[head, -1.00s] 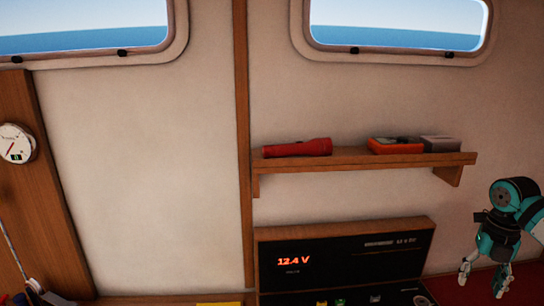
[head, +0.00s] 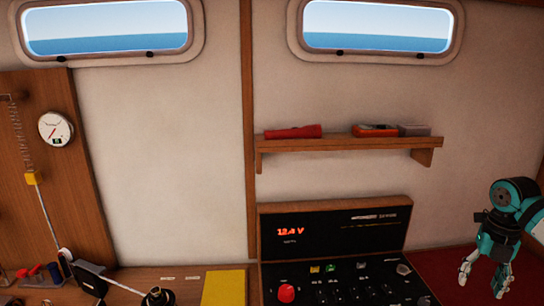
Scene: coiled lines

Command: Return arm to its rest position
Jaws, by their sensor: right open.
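My right gripper (head: 481,279) hangs at the right edge of the head view, teal and black with pale fingers pointing down. Its fingers are apart and nothing shows between them. It is to the right of the switch panel, in front of a dark red surface (head: 440,265), and apart from the panel. My left gripper is not in the head view.
A black panel (head: 335,237) shows 12.4 V above switches and a red knob (head: 286,293). A shelf (head: 345,144) holds a red flashlight (head: 293,132) and small boxes. A yellow book-like item (head: 224,288) and a black tool lie on the left counter. The wall between is bare.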

